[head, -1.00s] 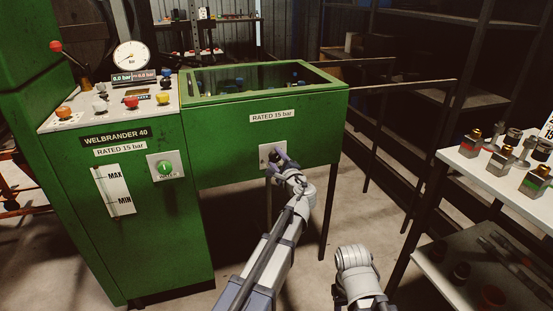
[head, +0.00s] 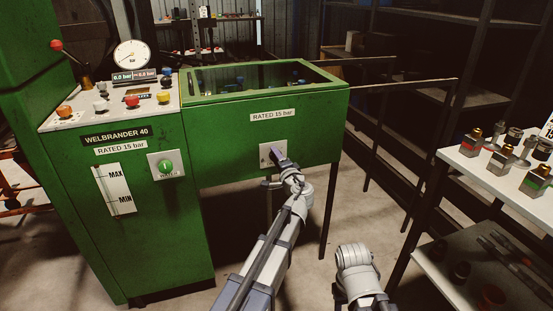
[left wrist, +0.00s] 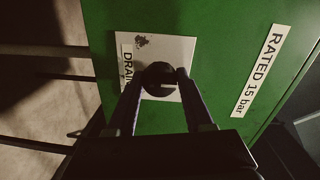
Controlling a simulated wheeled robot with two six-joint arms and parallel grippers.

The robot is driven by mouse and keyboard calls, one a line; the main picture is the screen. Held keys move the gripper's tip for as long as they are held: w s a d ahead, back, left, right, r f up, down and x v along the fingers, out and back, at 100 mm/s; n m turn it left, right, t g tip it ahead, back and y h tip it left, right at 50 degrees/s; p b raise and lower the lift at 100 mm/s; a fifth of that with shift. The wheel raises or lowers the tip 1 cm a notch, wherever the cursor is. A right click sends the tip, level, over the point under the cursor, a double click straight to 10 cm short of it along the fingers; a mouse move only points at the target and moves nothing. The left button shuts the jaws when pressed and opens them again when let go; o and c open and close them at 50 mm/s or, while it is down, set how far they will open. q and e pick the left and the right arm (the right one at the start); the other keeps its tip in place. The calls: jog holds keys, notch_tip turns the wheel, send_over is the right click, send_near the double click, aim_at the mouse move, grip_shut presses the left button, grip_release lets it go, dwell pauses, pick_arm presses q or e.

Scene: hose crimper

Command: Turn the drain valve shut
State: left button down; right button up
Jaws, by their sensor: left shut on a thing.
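The drain valve is a dark round knob (left wrist: 160,80) on a pale plate marked DRAIN (left wrist: 132,48), on the front of the green tank. In the left wrist view the fingers of my left gripper (left wrist: 158,84) are on both sides of the knob, shut on it. A light line shows across the knob's face. In the head view the plate (head: 264,152) is partly hidden by my left gripper (head: 278,156), and the knob itself is covered. My right arm shows at the bottom, but its gripper cannot be made out.
A RATED 15 bar label (head: 273,115) is above the valve. A white table (head: 470,165) with fittings is at the right.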

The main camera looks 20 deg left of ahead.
dwell(0.5)
pick_arm(q)
jog(key=shift+c, duration=1.4)
grip_release()
jog(key=v, duration=0.8)
jog(key=shift+a, duration=0.1)
jog(key=s+d+f+n+g+h, duration=0.1)
jog(key=s+f+n+g+h, duration=0.2)
jog(key=s+f, duration=0.4)
jog(key=s+d+f+n+g, duration=0.2)
jog(key=s+f+g, duration=0.4)
jog(key=s+f, duration=0.2)
jog(key=s+d+f+g+h, duration=0.3)
jog(key=s+d, duration=0.2)
jog(key=s, duration=0.2)
jog(key=s+d+f+g+h, duration=0.2)
jog(key=s+d+f, duration=0.15)
jog(key=s, duration=0.35)
notch_tip(320, 180, up, 37)
jog(key=d+p, duration=0.1)
jog(key=p, duration=3.5)
jog(key=shift+s+n+g+h+p, duration=0.2)
jog(key=shift+n+g+h+p, duration=0.1)
jog(key=shift+p, duration=0.1)
